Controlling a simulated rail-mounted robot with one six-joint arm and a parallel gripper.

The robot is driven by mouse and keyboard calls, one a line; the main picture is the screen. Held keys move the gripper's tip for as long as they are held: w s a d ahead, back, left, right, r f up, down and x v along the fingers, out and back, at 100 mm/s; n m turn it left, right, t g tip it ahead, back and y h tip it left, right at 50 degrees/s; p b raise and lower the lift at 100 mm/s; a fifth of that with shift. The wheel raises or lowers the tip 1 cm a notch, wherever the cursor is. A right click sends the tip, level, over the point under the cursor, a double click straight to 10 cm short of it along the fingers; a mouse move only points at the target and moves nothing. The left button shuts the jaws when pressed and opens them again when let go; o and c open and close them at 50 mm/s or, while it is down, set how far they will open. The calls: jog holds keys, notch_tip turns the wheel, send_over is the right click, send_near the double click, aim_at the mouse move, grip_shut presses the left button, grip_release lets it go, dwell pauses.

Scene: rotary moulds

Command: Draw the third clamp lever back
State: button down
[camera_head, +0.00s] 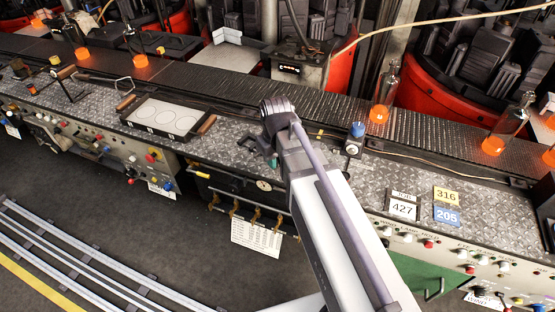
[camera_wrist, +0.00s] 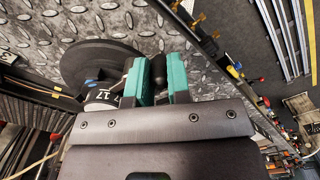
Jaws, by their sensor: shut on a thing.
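Several brass clamp levers (camera_head: 256,215) hang in a row under the front edge of the bench, above a white printed sheet. Brass ends (camera_wrist: 200,20) also show at the top of the wrist view, apart from my fingers. Which one is third is not clear. My gripper (camera_head: 272,161) is low over the bench top near its front edge, mostly hidden by my own arm. In the wrist view its teal fingers (camera_wrist: 160,82) are close together, shut on a dark part that is mostly hidden. A black round disc (camera_wrist: 88,58) lies just left of the fingers.
A white piece marked 17 (camera_wrist: 103,97) sits by the disc. A tray with round plates (camera_head: 165,118) lies left on the bench. A blue-topped knob (camera_head: 357,130) stands right of my arm. Bottles with glowing orange bases (camera_head: 380,112) stand on the belt behind. Floor rails (camera_head: 70,255) run in front.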

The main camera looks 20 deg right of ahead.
jog(key=m, duration=0.1)
jog(key=w+m, duration=0.1)
jog(key=m, duration=0.2)
jog(key=shift+w+a, duration=0.3)
jog(key=shift+a, duration=0.1)
jog(key=m, duration=0.1)
jog(key=w+m, duration=0.1)
jog(key=m, duration=0.3)
jog(key=shift+w+a, duration=0.15)
jog(key=shift+w, duration=0.2)
jog(key=m, duration=0.1)
jog(key=w+m, duration=0.1)
jog(key=m, duration=0.1)
jog(key=shift+w+m, duration=0.15)
jog(key=shift+m, duration=0.15)
jog(key=shift+w+d+m, duration=0.25)
jog(key=shift+w+m, duration=0.05)
jog(key=shift+m, duration=0.55)
jog(key=shift+w+d+m, duration=0.25)
jog(key=shift+m, duration=0.6)
jog(key=c, duration=1.4)
grip_release()
jog(key=shift+o, duration=0.2)
